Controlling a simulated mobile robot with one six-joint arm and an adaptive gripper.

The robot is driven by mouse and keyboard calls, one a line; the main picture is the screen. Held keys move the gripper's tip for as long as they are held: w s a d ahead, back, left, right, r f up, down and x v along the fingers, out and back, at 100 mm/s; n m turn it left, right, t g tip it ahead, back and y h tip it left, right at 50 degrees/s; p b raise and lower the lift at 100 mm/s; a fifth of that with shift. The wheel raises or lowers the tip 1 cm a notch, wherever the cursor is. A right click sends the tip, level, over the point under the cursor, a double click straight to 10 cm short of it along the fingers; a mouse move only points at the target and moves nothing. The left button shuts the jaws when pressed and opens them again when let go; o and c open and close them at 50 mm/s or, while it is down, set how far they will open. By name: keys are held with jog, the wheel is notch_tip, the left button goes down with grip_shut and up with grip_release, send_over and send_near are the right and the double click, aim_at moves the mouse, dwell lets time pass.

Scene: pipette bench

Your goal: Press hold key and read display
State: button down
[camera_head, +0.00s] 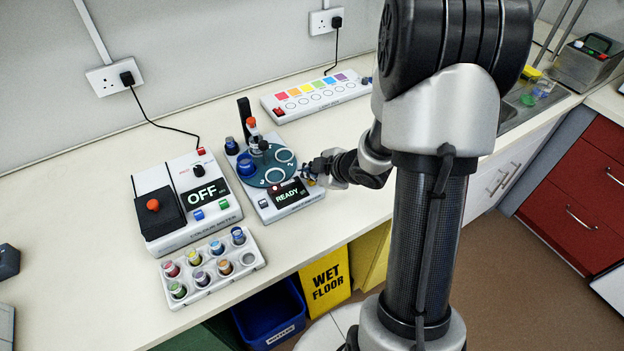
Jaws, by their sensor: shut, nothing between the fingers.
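The colour meter (190,232), a white box with a black lid and an orange-red knob, stands at the left of the bench. Its display (205,191) reads OFF.
A white rack (250,272) with several coloured-cap vials stands at the bench's front edge. A long white strip (345,96) with coloured squares lies at the back. Cables run to wall sockets. Bench to the left is mostly clear. A blue bin (262,322) and yellow sign (326,282) are below.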

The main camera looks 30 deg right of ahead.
aim_at(310, 182)
jog(key=shift+f, duration=0.35)
dwell(0.3)
jog(key=shift+r+p, duration=0.75)
jog(key=shift+r, duration=0.2)
notch_tip(310, 182, up, 6)
jog(key=p, duration=0.5)
jog(key=shift+p, duration=0.4)
